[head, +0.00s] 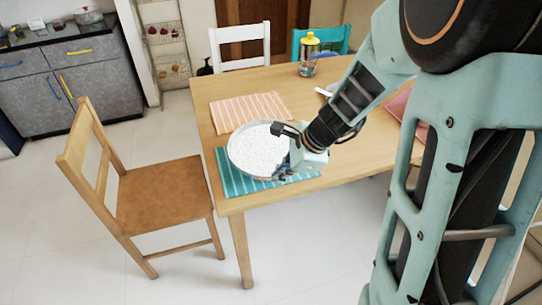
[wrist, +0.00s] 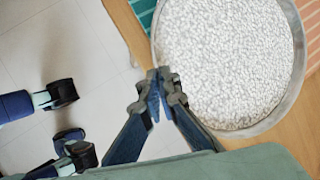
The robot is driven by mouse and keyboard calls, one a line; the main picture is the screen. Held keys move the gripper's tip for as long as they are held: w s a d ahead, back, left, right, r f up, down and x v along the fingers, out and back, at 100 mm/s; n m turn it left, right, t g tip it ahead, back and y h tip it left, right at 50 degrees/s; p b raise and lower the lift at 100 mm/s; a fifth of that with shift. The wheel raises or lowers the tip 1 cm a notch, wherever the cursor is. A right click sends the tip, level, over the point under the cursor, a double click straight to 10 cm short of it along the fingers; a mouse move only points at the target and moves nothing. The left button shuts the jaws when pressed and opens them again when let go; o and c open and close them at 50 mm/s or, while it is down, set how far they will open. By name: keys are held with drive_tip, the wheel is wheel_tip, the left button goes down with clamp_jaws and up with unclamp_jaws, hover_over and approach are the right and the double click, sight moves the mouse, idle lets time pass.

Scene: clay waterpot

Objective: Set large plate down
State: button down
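The large plate (head: 258,150) is round, white and speckled, with a grey rim. In the head view it is over the teal striped mat (head: 232,184) near the table's front left corner and hides much of it. I cannot tell whether its underside touches the mat. My gripper (head: 283,172) is at the plate's near right edge. In the wrist view, the fingertips of my gripper (wrist: 162,75) are closed together at the rim of the large plate (wrist: 225,60), which fills the upper right.
An orange striped mat (head: 250,112) lies behind the plate on the wooden table (head: 285,80). A yellow-topped bottle (head: 308,55) stands at the back. A wooden chair (head: 150,190) is at the left, and white (head: 240,48) and teal (head: 322,38) chairs are behind.

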drive_tip(key=shift+w+a+f, duration=0.35)
drive_tip(key=shift+w+f, duration=0.05)
drive_tip(key=shift+f, duration=0.25)
drive_tip(key=shift+w+a+f, duration=0.35)
drive_tip(key=shift+w+f, duration=0.05)
drive_tip(key=shift+f, duration=0.2)
drive_tip(key=shift+w+f+b, duration=0.15)
drive_tip(key=shift+f+b, duration=0.7)
drive_tip(key=shift+f, duration=0.75)
drive_tip(key=shift+f, duration=0.2)
drive_tip(key=c, duration=2.2)
unclamp_jaws()
drive_tip(key=shift+o, duration=0.2)
